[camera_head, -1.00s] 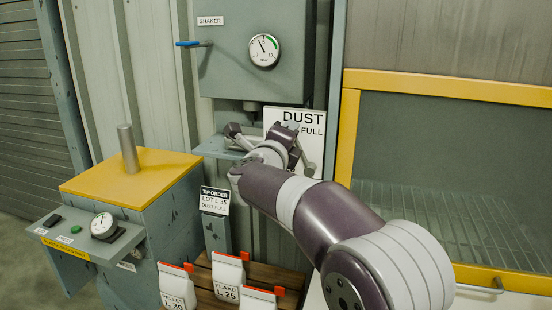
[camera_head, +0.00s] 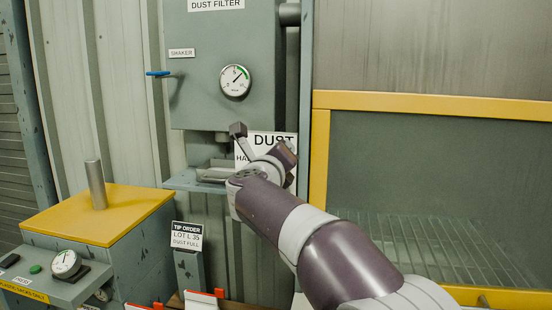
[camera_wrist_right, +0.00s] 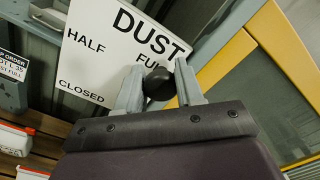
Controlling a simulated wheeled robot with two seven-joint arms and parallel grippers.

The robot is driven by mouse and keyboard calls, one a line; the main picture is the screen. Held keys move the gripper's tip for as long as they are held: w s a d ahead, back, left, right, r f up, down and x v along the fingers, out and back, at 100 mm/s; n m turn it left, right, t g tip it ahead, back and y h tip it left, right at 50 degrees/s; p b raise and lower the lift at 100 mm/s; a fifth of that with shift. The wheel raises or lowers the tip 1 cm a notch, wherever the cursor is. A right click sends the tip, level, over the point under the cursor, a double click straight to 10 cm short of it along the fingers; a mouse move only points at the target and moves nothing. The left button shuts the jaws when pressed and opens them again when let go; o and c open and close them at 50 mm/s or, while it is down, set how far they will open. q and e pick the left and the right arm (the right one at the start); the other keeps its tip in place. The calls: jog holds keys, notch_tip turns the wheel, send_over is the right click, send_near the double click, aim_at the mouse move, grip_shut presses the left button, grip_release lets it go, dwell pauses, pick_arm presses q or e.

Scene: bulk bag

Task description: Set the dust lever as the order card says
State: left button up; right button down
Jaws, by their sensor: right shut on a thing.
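The order card (camera_head: 186,236) in the head view reads TIP ORDER, LOT L 35, DUST FULL. The white dust sign (camera_head: 246,142) hangs below the filter box, partly behind my right gripper (camera_head: 263,145). In the right wrist view the sign (camera_wrist_right: 88,50) reads DUST, HALF, CLOSED and a partly covered FULL. The dust lever's black ball knob (camera_wrist_right: 159,84) sits between the fingers of my right gripper (camera_wrist_right: 158,90), which is shut on it by the word FULL. The lever's arm is hidden. My left gripper is not in view.
The grey dust filter box (camera_head: 200,100) carries a gauge (camera_head: 235,80) and a blue shaker handle (camera_head: 158,73). A yellow-framed screen (camera_head: 320,160) stands to the right. A yellow-topped cabinet (camera_head: 70,214) with a metal post is at left.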

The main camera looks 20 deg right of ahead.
jog(key=shift+d+f, duration=0.1)
jog(key=shift+f, duration=0.5)
jog(key=c, duration=0.9)
grip_release()
jog(key=shift+o, duration=0.7)
jog(key=shift+s+d+r, duration=0.1)
jog(key=shift+s+r, duration=0.15)
jog(key=shift+r, duration=0.05)
jog(key=b+v, duration=0.2)
jog(key=v, duration=1)
jog(key=shift+s+a, duration=0.2)
jog(key=shift+s, duration=0.1)
